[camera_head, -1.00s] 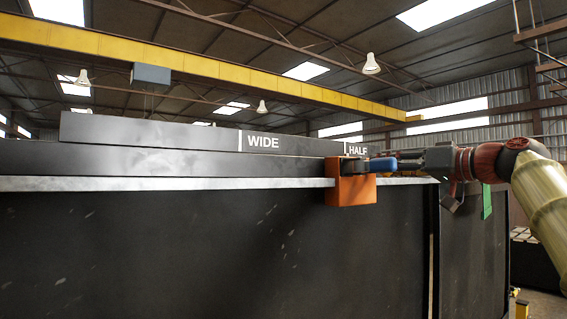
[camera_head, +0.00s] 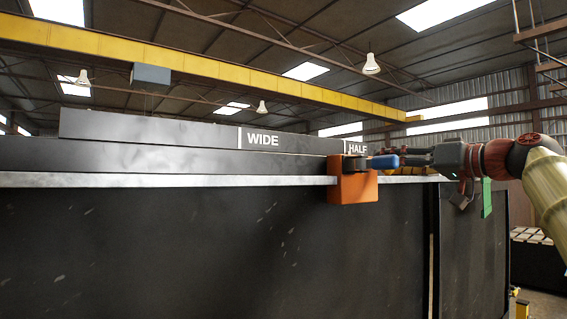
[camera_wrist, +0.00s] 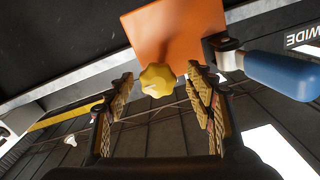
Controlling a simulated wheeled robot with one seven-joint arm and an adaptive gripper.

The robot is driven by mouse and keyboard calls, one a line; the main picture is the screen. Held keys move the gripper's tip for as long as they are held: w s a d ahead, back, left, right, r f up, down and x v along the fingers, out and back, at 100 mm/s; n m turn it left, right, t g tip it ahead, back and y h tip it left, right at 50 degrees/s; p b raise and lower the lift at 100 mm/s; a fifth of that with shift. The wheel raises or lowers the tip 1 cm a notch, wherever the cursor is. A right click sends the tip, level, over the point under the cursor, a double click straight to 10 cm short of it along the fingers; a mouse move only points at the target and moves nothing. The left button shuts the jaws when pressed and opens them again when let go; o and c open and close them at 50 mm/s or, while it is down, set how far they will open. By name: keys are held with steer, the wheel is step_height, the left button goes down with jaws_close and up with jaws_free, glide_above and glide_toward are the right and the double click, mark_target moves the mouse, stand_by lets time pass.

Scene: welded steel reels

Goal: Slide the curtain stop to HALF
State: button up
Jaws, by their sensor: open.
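The curtain stop is an orange block (camera_head: 353,188) on the pale rail, just under the HALF mark (camera_head: 357,149) on the dark scale plate (camera_head: 180,133). The block's body reaches a little to either side of the HALF line. A blue handle (camera_head: 384,161) on a dark lever points right from its top. In the wrist view, the orange block (camera_wrist: 180,28) carries a yellow knob (camera_wrist: 157,79), with the blue handle (camera_wrist: 283,75) to the right. My gripper (camera_head: 413,157) is open, right of the block. In the wrist view its fingertips (camera_wrist: 160,84) flank the knob with gaps on both sides.
The pale rail (camera_head: 150,181) runs across the top of the dark curtain panel (camera_head: 210,250). The WIDE mark (camera_head: 262,139) is to the left of the block. A green strip (camera_head: 486,198) hangs at right below my wrist. The rail left of the block is clear.

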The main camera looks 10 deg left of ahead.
steer(key=shift+b+v, duration=0.8)
steer(key=shift+v, duration=1.95)
